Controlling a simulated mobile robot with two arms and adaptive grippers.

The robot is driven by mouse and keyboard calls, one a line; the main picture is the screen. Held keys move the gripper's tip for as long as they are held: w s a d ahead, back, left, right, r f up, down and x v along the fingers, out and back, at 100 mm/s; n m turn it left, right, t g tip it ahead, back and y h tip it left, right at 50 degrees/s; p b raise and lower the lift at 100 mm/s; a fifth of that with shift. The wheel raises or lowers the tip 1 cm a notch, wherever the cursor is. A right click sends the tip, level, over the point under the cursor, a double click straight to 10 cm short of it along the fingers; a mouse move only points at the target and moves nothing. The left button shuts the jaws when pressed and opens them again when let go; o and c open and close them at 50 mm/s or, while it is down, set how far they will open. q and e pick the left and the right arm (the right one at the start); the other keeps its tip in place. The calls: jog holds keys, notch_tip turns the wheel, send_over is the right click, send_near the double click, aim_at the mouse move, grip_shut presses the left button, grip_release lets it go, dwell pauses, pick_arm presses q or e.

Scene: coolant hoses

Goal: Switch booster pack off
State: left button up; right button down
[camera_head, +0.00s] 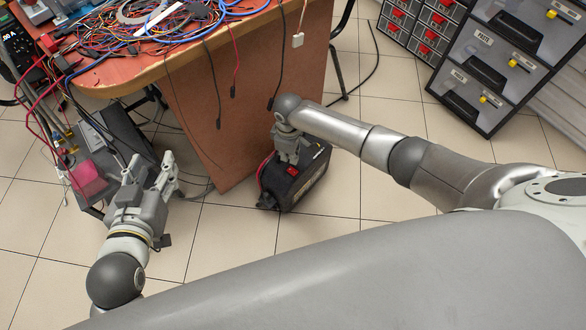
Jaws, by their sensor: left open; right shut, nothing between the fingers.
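The booster pack (305,185) is a black box on the tiled floor beside the orange desk panel. A red part (292,170) shows on its top, and a red cable runs along its left side. My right gripper (290,158) is shut and empty, pointing down at the top of the pack. I cannot tell whether its fingertips touch the pack. The gripper hides part of the top, and I cannot make out the switch position. My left gripper (153,165) is open and empty above the floor to the left, apart from the pack.
The orange desk (130,72) carries tangled wires, some hanging over its front edge. A grey unit with a pink item (88,178) stands below it at left. Drawer cabinets (490,70) stand at upper right. Floor between the grippers is clear.

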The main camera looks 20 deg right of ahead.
jog(key=shift+r+p, duration=0.45)
pick_arm(q)
jog(key=s+f+g, duration=0.1)
jog(key=f, duration=0.1)
jog(key=s+a+f+g, duration=0.1)
jog(key=s+f, duration=0.1)
jog(key=shift+a+g+y, duration=0.2)
jog(key=shift+g+y, duration=0.1)
jog(key=shift+y, duration=0.1)
jog(key=shift+w, duration=0.1)
